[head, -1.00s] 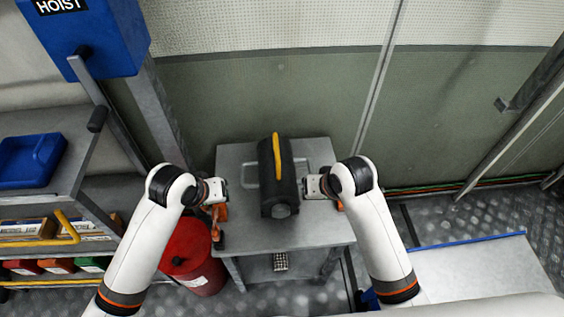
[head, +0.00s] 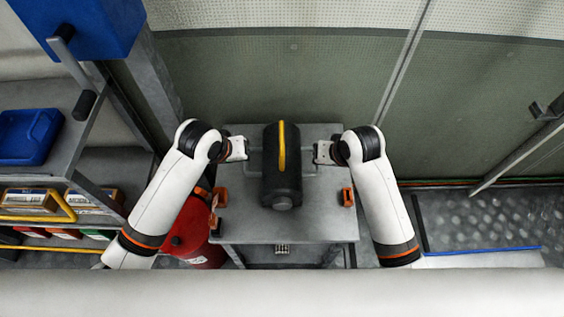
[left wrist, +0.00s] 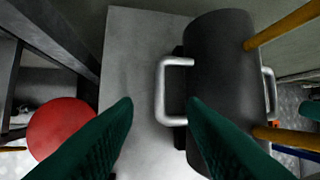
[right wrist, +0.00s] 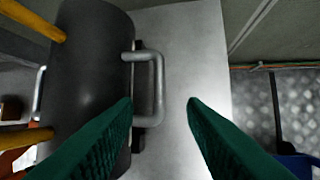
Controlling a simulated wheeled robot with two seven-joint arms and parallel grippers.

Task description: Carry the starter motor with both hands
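The starter motor (head: 282,185) is a black cylinder with a yellow bar on top and a grey metal loop handle on each side. It lies on a grey metal table (head: 325,228). My left gripper (head: 250,149) is at its left side; in the left wrist view the open green fingers (left wrist: 160,105) straddle the near part of the left handle (left wrist: 163,90). My right gripper (head: 312,152) is at its right side; in the right wrist view the open fingers (right wrist: 160,105) straddle the right handle (right wrist: 157,90). Neither grips; finger depth relative to the handles is hard to tell.
Orange clamp-like parts sit at the table's left (head: 218,197) and right (head: 347,197) edges. A red drum (head: 190,235) stands left of the table. A shelf with a blue case (head: 28,136) is further left. A green-grey wall is behind; open floor (head: 480,215) lies right.

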